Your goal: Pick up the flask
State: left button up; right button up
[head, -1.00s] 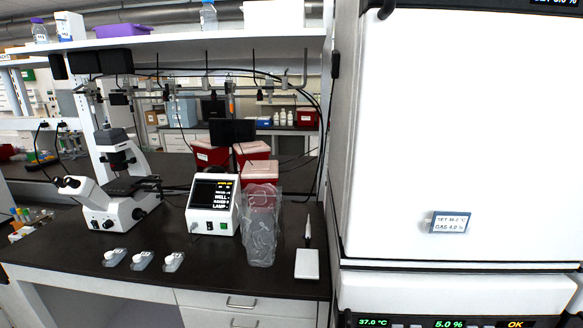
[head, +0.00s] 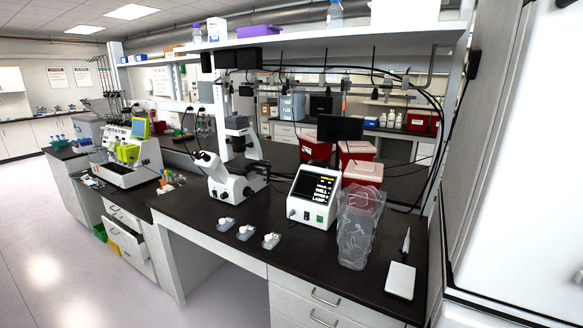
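Several small clear flasks with white caps lie in a row near the front edge of the black bench: a left flask (head: 226,224), a middle flask (head: 245,232) and a right flask (head: 271,240). They lie apart from one another on the bare bench top. Neither of my grippers shows in the head view.
A white microscope (head: 232,175) stands behind the flasks, and a white device with a screen (head: 313,196) stands to their right. A clear plastic bag (head: 357,230) and a white pad (head: 400,280) are further right. A tall white cabinet (head: 530,150) bounds the right side. Open floor (head: 60,260) lies at left.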

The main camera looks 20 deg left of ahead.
aim_at(224, 225)
jog(key=u, duration=1.4)
